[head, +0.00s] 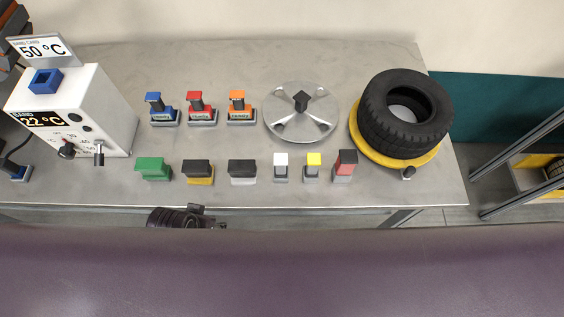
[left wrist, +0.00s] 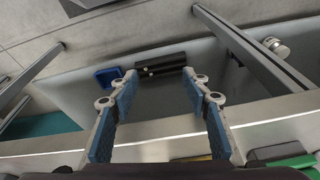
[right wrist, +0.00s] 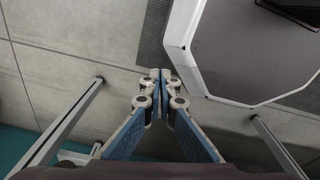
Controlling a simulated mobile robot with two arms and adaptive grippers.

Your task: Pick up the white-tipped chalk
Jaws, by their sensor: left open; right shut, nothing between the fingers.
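The white-tipped chalk (head: 281,167) stands upright on a grey base in the front row on the table, left of the yellow-tipped one (head: 313,165) and the red one (head: 345,165). My left gripper (left wrist: 165,80) is open and empty in the left wrist view, with floor and a lower surface beyond its fingers. My right gripper (right wrist: 160,78) is shut and empty in the right wrist view, above the floor. Neither wrist view shows the chalk. A dark piece (head: 182,217) at the table's front edge in the head view may be part of my arm; no gripper fingers are clear there.
Green (head: 153,168) and black-topped blocks (head: 197,170) share the front row. Behind are several coloured-handled tools (head: 200,108), a round metal plate (head: 301,112) and a tyre (head: 405,112) on a yellow ring. A white temperature box (head: 95,110) stands left. Bare table separates the rows.

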